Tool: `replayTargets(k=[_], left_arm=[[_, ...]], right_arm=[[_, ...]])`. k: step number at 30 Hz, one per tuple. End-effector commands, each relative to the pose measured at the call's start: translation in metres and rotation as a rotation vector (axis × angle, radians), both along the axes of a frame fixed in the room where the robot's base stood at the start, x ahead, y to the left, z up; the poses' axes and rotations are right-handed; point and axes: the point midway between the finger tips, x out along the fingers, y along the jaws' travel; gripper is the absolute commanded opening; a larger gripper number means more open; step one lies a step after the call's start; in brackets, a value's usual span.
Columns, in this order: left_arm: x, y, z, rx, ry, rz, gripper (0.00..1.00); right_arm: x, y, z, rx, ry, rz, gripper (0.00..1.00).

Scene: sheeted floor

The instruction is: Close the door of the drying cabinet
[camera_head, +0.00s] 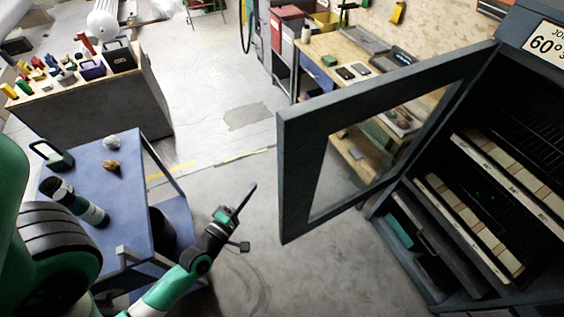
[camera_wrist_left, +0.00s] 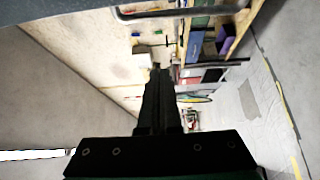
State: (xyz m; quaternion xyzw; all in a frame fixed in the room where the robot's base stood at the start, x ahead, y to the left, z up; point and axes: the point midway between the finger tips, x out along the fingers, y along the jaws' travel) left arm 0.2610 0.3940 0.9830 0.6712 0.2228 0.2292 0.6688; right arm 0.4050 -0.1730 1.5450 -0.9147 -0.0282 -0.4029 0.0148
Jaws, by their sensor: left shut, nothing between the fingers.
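The drying cabinet (camera_head: 528,68) stands at the right in the head view, dark grey, with shelves of pale strips inside. Its door (camera_head: 297,165), a dark frame around a see-through pane, stands wide open and reaches out to the left. My left gripper (camera_head: 246,200) is left of the door's free edge, apart from it in the picture. Its fingers are shut and empty. In the left wrist view the shut fingers (camera_wrist_left: 157,95) point away from the camera, and a dark grey band crosses the top left. My right gripper is in neither view.
A blue cart (camera_head: 110,205) with a bottle (camera_head: 80,202) and small items stands at the left. A workbench (camera_head: 350,65) stands behind the door, and another bench (camera_head: 85,105) at the upper left. The floor (camera_head: 330,275) below the door is clear.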

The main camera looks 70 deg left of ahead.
Motion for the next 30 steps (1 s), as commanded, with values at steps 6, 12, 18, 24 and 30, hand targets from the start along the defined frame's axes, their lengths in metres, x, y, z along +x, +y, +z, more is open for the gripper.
replayTargets(k=[6,12,18,24,30], left_arm=[[0.005,0.004,0.001,0.0,0.001,-0.001,0.0],[0.031,0.023,0.004,0.003,0.0,-0.001,0.0],[0.067,0.05,0.004,0.003,0.0,-0.001,0.0],[0.087,0.044,0.011,-0.004,0.003,-0.012,0.0],[0.093,0.025,0.005,0.0,0.003,-0.008,0.0]], right_arm=[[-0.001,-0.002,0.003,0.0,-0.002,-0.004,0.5],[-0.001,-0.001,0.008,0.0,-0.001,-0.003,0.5],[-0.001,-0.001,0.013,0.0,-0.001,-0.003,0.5],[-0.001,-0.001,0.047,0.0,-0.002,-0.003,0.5],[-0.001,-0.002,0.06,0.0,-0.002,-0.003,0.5]])
